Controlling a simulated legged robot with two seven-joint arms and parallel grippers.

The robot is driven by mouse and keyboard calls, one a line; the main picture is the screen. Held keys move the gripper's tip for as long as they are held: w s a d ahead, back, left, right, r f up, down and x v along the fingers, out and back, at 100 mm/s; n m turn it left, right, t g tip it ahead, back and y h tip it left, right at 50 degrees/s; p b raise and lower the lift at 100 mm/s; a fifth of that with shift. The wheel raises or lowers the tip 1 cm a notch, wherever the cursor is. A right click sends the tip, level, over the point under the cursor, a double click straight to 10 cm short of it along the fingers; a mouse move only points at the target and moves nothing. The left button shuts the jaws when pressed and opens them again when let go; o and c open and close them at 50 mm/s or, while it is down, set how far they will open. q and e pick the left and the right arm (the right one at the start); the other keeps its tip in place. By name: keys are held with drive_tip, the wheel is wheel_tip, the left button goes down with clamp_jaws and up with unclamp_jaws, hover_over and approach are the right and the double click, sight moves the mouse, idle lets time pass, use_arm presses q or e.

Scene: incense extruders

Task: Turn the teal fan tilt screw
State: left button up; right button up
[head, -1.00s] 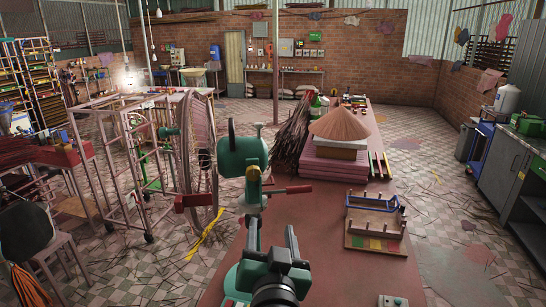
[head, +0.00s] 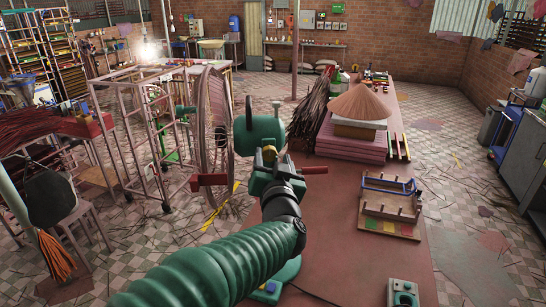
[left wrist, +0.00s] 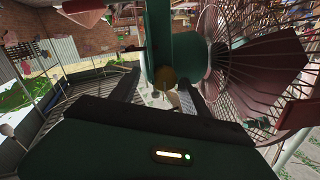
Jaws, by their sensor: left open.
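The teal fan shows its motor housing (head: 258,132) in the head view, above the table, with a large round wire cage (head: 215,125) on its left. A brass-coloured knob (head: 269,151), which may be the tilt screw, sits below the housing. The fan's teal body (left wrist: 181,55) and the brass knob (left wrist: 165,77) also show in the left wrist view. My left gripper (head: 270,162) is at the fan's neck, just below the knob. In the left wrist view its dark fingers (left wrist: 157,95) are apart, with the knob seen between and beyond them. Contact cannot be told. My right gripper is not in view.
A wooden rack (head: 390,208), a small grey-green box (head: 403,293) and a pink stack under a cone (head: 360,103) stand on the red table. Bare table lies right of the fan.

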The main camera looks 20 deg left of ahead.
use_arm(q)
drive_tip(key=shift+w+a, duration=0.1)
drive_tip(key=shift+a, duration=0.25)
drive_tip(key=shift+w+a, duration=0.15)
drive_tip(key=shift+a, duration=0.05)
drive_tip(key=shift+c, duration=0.4)
drive_tip(key=shift+d, duration=0.1)
clamp_jaws()
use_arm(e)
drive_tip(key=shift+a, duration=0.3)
